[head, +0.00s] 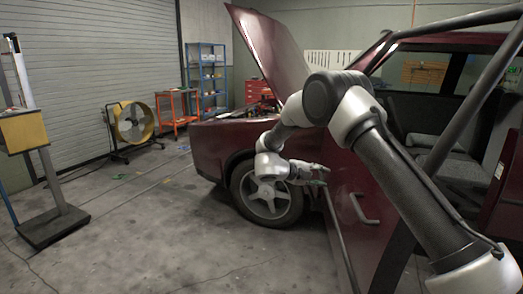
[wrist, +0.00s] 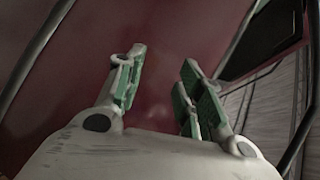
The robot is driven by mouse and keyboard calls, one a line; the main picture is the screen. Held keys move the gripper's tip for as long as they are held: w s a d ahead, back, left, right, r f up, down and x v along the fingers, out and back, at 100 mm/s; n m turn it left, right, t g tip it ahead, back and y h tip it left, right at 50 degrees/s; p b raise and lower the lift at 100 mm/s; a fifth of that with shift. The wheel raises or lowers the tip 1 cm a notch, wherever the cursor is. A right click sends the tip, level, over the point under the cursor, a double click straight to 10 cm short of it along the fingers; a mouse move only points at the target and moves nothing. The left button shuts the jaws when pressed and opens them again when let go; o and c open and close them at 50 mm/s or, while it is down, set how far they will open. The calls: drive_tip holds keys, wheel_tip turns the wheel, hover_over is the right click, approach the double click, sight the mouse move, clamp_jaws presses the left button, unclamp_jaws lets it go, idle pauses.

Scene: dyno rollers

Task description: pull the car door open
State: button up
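The dark red car (head: 228,140) stands with its hood raised. Its door panel (head: 345,180) has a bar-shaped handle (head: 362,207) on its outer face. My gripper (head: 318,175) is left of and above the handle in the head view, near the panel's left edge, apart from the handle. In the wrist view, my gripper's green-padded fingers (wrist: 160,90) are spread with nothing between them. A red panel (wrist: 170,35) lies beyond them; the handle is not clear there. My arm hides part of the door, and I cannot tell how far open it stands.
Grey seats (head: 440,160) show inside the car. The front wheel (head: 268,195) is behind my gripper. A yellow fan (head: 133,122), a blue shelf (head: 207,75) and a yellow box on a stand (head: 22,130) are farther left. The floor (head: 140,225) left of the car is mostly clear.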

drive_tip(key=w+a+n+t+y, duration=0.5)
drive_tip(key=a+n+y, duration=0.4)
drive_tip(key=n, duration=0.4)
drive_tip(key=s+a+r+n+g+y, duration=0.1)
drive_tip(key=s+r+n+g+y, duration=0.25)
drive_tip(key=s+n+y, duration=0.45)
drive_tip(key=s+d+r+n+g+h, duration=0.1)
drive_tip(key=s+d+r, duration=0.3)
drive_tip(key=s+d, duration=0.4)
drive_tip(key=s+d+r+n+g+h, duration=0.1)
drive_tip(key=s+d+r+n, duration=0.3)
drive_tip(key=s, duration=1.7)
drive_tip(key=s+d+r+n+g+h, duration=0.1)
drive_tip(key=s+d+r, duration=0.5)
drive_tip(key=s+d, duration=0.6)
drive_tip(key=shift+s+d+r+n+g+h, duration=0.3)
drive_tip(key=shift+s+n+h, duration=0.55)
drive_tip(key=shift+s, duration=0.4)
